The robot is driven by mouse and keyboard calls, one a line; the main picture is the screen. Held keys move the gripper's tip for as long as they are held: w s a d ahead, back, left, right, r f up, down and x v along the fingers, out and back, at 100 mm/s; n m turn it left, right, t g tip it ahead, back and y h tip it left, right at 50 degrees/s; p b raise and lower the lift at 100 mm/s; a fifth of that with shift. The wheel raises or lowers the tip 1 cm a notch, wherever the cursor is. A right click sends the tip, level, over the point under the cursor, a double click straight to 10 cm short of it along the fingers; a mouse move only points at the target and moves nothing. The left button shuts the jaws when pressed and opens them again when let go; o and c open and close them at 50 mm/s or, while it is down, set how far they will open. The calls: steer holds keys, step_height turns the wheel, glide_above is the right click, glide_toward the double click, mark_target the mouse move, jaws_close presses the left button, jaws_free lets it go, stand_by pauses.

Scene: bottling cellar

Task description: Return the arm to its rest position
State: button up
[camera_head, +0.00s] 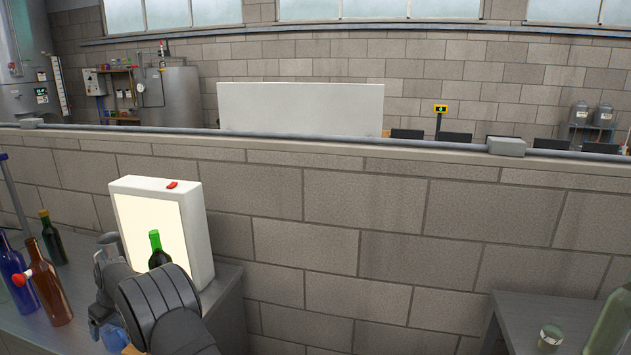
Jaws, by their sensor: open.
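Dark grey links and round joints of my own arm show at the lower left, in front of the lit white box (200,235). My gripper cannot be made out; the end of the arm is hidden or outside the picture. A dark bottle with a green top (155,243) shows against the lit panel, its lower part hidden behind my arm.
A grey block wall (380,230) runs behind. A green bottle (612,320) and a small jar (550,337) are on the right table (520,310).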

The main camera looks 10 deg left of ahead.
mark_target(112, 329)
steer(key=v, duration=0.8)
steer(key=x, duration=1.2)
steer(key=shift+s+d, duration=0.1)
step_height(112, 329, up, 10)
steer(key=w+d+r+m+t, duration=0.15)
steer(key=w+d+m, duration=0.25)
steer(key=w+d, duration=0.7)
steer(key=w+d+f+m+t+h, duration=0.1)
steer(key=w+d+m, duration=0.15)
steer(key=d, duration=0.55)
steer(key=w+d+f+m, duration=0.15)
steer(key=w+d, duration=0.25)
steer(key=d, duration=0.5)
steer(key=w+d+f+m+t+h, duration=0.1)
steer(key=w+d, duration=0.3)
steer(key=d, duration=0.4)
steer(key=d+f+m+h, duration=0.1)
steer(key=d+f+m, duration=0.1)
steer(key=d, duration=1.3)
steer(key=s+d+f+m, duration=0.1)
steer(key=d+f+m, duration=0.2)
steer(key=d, duration=1.2)
steer(key=shift+f+m+h, duration=0.2)
steer(key=shift+m+h, duration=0.1)
steer(key=shift+h, duration=0.1)
steer(key=shift+t, duration=0.25)
